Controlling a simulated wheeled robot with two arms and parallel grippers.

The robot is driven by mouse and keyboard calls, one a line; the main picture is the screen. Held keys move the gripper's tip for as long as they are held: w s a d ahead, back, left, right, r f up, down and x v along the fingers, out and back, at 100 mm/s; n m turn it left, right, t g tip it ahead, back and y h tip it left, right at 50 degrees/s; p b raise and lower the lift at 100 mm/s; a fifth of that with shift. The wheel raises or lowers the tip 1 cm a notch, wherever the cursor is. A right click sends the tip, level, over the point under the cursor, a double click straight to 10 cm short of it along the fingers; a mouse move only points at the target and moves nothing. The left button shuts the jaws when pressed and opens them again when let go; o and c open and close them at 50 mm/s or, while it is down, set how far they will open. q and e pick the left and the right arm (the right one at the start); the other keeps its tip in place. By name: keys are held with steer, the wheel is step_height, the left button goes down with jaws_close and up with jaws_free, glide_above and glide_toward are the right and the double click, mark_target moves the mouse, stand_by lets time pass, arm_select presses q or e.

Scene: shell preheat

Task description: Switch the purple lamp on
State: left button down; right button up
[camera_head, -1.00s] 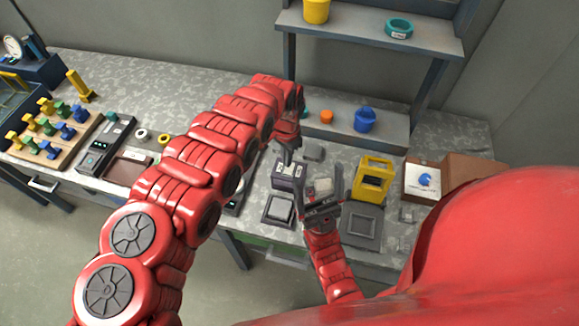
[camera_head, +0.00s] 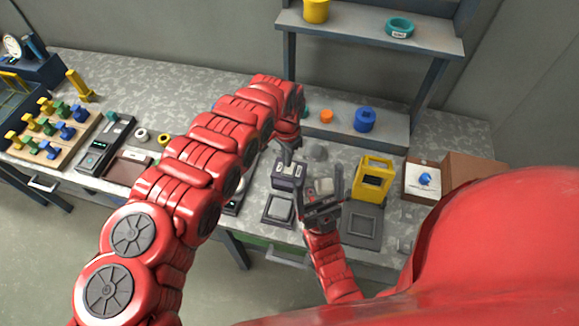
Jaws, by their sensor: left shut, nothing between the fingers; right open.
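I cannot pick out a lit purple lamp. A small dark box with a faint purple tint and pale labels (camera_head: 289,171) stands on the bench, and I cannot tell whether it carries the lamp. My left gripper (camera_head: 287,157) is shut and empty, pointing down at the back top edge of this box; whether it touches is too small to tell. My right gripper (camera_head: 323,184) is open with its fingers up, just right of the box, and a pale grey block shows behind its fingers.
A yellow frame-like device (camera_head: 374,178) stands right of my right gripper. A grey square pad (camera_head: 362,224) and a dark tray (camera_head: 278,209) lie in front. An open cardboard box (camera_head: 470,170) is at the right. A shelf (camera_head: 365,30) rises behind.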

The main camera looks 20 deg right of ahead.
arm_select(q)
steer(key=shift+f+b, duration=0.65)
steer(key=shift+f, duration=0.2)
steer(key=shift+s+r, duration=0.1)
steer(key=shift+r+p, duration=0.6)
steer(key=shift+r, duration=0.1)
step_height(320, 180, up, 2)
steer(key=shift+r+p, duration=0.2)
steer(key=shift+p, duration=0.45)
steer(key=shift+r+p, duration=0.85)
steer(key=shift+r, duration=0.75)
steer(key=shift+f, duration=0.1)
